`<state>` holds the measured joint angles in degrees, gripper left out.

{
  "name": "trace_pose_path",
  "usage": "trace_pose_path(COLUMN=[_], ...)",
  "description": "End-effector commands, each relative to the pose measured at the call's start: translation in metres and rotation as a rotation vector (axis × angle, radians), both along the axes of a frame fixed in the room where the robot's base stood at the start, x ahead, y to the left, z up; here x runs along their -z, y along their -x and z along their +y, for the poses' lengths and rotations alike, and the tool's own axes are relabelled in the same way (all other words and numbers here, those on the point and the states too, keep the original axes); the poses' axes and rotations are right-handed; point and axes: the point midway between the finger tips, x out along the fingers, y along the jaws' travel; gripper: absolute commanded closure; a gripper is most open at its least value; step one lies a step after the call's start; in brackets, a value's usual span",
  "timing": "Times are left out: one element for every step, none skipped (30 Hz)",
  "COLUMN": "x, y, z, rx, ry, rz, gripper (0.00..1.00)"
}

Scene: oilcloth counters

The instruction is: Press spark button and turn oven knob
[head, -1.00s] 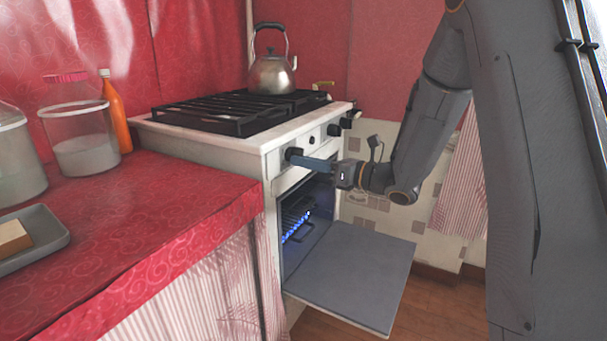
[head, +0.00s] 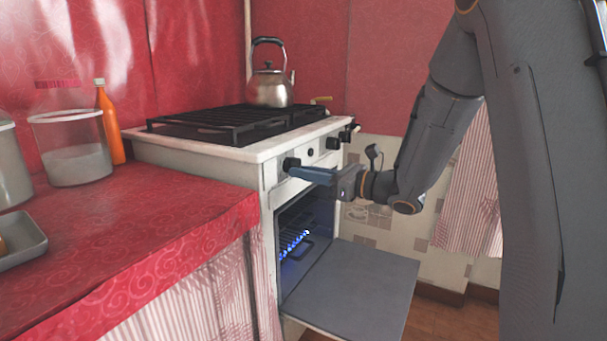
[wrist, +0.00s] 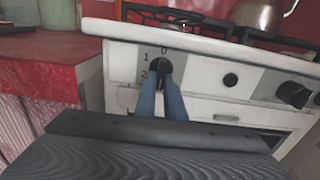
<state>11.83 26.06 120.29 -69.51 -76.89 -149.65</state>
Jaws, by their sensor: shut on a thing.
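The white stove (head: 268,200) stands at the end of the red counter. Its oven door (head: 350,285) hangs open, and blue flames (head: 293,243) burn inside the oven. My gripper (head: 297,172) reaches the front panel from the right, its blue fingers shut on the leftmost black oven knob (head: 290,163). In the wrist view the fingertips (wrist: 160,72) close around this knob (wrist: 159,66), with marks 0, 1 and 2 beside it. A small round black spark button (wrist: 231,80) sits to the right of it, apart from my fingers.
Another black knob (wrist: 294,94) is further right on the panel. A steel kettle (head: 271,88) stands on the black grates (head: 235,122). The counter (head: 130,225) holds a glass jar (head: 68,150), an orange bottle (head: 109,125) and a grey tray (head: 22,246).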

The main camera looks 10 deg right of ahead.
Motion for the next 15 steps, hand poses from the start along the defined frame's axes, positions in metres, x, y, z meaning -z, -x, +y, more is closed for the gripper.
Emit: trace_pose_path(x=[0.0024,0.0024,0.0023,0.0021,0.0019,0.0017,0.0015,0.0014,0.0012,0.0011,0.0010,0.0008,0.0008,0.0006,0.0005], y=[0.0006,0.0006,0.0006,0.0005,0.0004,0.0004,0.0003,0.0003,0.0004,0.0003,0.0003,0.0003,0.0005,0.0009,0.0018], z=[-0.0009,-0.0008,-0.0008,-0.0007,-0.0007,-0.0006,-0.0005,-0.0005,0.0005,0.0009,0.0011,0.0011,0.0007,0.0000,-0.0028], rx=[0.001,0.001,0.001,0.001,0.001,0.001,0.001,0.000,0.000,-0.001,-0.001,-0.001,-0.001,-0.001,0.001], ry=[0.002,0.002,0.002,0.002,0.001,0.001,0.000,0.000,0.001,0.001,0.000,0.000,0.000,0.000,0.000], rz=[0.004,0.004,0.004,0.004,0.003,0.003,0.003,0.003,0.002,0.002,0.001,0.001,0.001,0.001,0.001], gripper=[1.00,0.87,0.80,0.75,0.72,0.72,0.72,0.72,0.72,0.72,0.72,0.72,0.72,0.72,0.72])
